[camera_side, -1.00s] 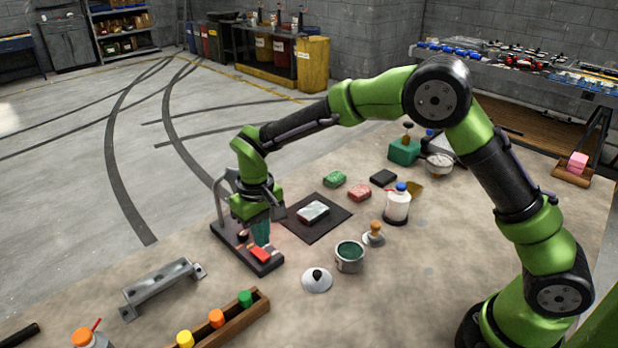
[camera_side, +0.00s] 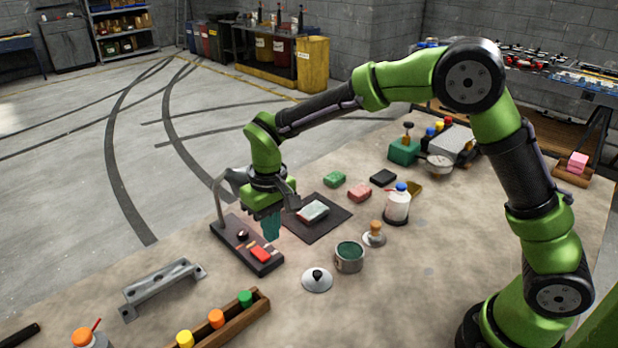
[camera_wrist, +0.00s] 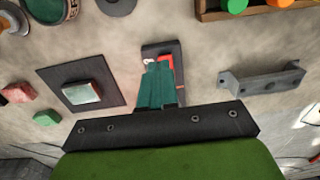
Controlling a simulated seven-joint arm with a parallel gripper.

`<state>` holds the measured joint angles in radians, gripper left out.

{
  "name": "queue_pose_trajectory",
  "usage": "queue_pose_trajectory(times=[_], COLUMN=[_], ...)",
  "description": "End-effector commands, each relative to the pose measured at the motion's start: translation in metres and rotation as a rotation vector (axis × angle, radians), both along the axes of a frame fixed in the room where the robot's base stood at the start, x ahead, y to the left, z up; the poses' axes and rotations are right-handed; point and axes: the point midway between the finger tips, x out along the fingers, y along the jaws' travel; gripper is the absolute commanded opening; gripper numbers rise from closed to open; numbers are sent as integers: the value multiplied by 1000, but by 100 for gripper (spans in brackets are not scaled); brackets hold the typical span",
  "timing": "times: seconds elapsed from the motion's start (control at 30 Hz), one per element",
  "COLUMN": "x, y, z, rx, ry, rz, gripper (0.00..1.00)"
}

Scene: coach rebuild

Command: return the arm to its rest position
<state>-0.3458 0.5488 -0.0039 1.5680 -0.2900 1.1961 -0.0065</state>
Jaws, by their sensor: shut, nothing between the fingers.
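My gripper (camera_side: 271,226) is shut and empty, its teal fingers pointing down above the table. In the side view it hangs over the right part of a black base with a red switch (camera_side: 261,255) and a dark knob. My arm is bent in a high arch from its base at the lower right. In the wrist view the shut teal fingers (camera_wrist: 155,88) cover part of the black base (camera_wrist: 178,50), and the red switch (camera_wrist: 166,60) shows just beyond them. The gap between fingertips and base is hard to judge.
A dark mat (camera_side: 330,225) with a pale block lies right of the gripper. A grey bracket (camera_side: 163,287), an open can (camera_side: 349,257), a white bottle (camera_side: 397,204) and a tray of coloured caps (camera_side: 230,320) stand around. Bare table lies between them.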

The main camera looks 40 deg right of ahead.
Motion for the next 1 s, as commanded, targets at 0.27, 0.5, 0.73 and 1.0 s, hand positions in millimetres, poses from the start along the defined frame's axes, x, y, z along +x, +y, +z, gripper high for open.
queue_pose_trajectory(times=[0.27, 0.5, 0.73, 1.0], x=[-65, -132, -185, -202], y=[-50, -90, -116, -129], z=[70, 111, 127, 145], rx=[108, 189, 241, 256], ry=[-139, -304, -470, -585], rz=[-103, -211, -305, -348], gripper=[0, 0, 0, 0])
